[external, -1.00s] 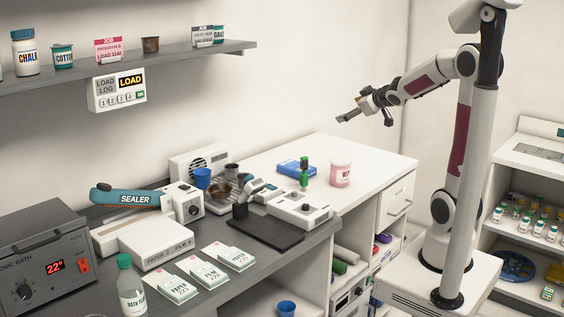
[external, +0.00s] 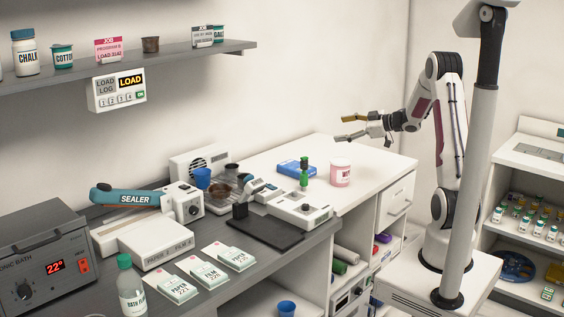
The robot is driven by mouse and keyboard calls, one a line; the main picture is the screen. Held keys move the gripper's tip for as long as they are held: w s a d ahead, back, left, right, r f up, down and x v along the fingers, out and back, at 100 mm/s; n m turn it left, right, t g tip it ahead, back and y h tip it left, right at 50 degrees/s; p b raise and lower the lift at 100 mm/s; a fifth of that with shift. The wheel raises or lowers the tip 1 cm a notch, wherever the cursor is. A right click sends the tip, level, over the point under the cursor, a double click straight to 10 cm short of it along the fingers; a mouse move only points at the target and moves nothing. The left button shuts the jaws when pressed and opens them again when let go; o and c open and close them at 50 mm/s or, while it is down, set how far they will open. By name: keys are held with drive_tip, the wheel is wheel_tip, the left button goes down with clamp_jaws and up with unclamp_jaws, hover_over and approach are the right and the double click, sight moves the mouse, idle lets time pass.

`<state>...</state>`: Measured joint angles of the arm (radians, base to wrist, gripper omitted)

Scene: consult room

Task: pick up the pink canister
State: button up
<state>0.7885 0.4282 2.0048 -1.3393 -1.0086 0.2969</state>
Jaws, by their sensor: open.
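The pink canister (external: 341,173) has a white lid and a label with red letters only partly legible. It stands upright on the white cabinet top (external: 378,166), near its front edge. My gripper (external: 342,129) is open and empty. In the picture it is above the canister and apart from it, with its fingers pointing left.
A blue box (external: 296,167) lies left of the canister. The cabinet top right of the canister is clear. Open shelves with small vials (external: 530,222) stand at the far right.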

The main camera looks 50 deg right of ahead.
sight(348, 160)
drive_tip(key=s+f+y, duration=0.2)
drive_tip(key=s+f, duration=0.1)
drive_tip(key=s+f+y, duration=0.3)
drive_tip(key=s, duration=0.1)
drive_tip(key=s+f+n+g+y, duration=0.1)
drive_tip(key=s+f+y, duration=0.1)
drive_tip(key=s+f, duration=0.1)
drive_tip(key=shift+s+d+f+y, duration=0.15)
drive_tip(key=shift+s+f+y, duration=0.15)
drive_tip(key=shift+y, duration=0.1)
drive_tip(key=shift+s+f+y, duration=0.3)
drive_tip(key=shift+s, duration=0.25)
drive_tip(key=shift+x, duration=1.35)
drive_tip(key=shift+x, duration=2.6)
drive_tip(key=shift+d+f, duration=0.1)
drive_tip(key=shift+f, duration=0.05)
drive_tip(key=c, duration=1.2)
